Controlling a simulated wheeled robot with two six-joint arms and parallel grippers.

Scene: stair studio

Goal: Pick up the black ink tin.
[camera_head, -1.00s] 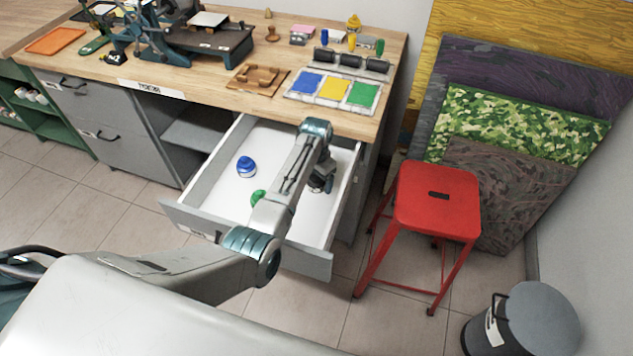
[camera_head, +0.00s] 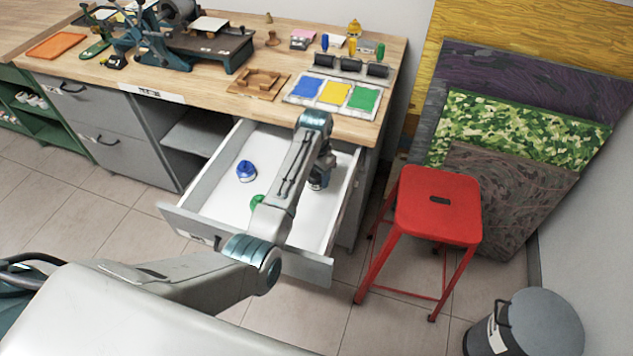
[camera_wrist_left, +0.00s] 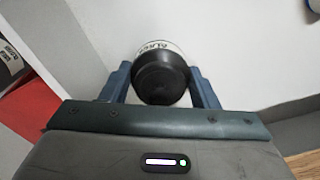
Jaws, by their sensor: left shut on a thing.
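The black ink tin (camera_wrist_left: 160,78) sits between the two fingers of my left gripper (camera_wrist_left: 163,85) in the left wrist view. It has a black lid and a pale band with lettering. The fingers are shut on its sides. In the head view my left gripper (camera_head: 318,182) is over the right part of the open drawer, at the end of the arm. The tin is mostly hidden there by the gripper and wrist. My right gripper is not in view.
The open white drawer (camera_head: 222,200) also holds a blue tin (camera_head: 246,171) and a green tin (camera_head: 257,201), partly behind my arm. Its walls surround the gripper. The worktop (camera_head: 205,85) overhangs behind. A red stool (camera_head: 437,205) stands close on the right.

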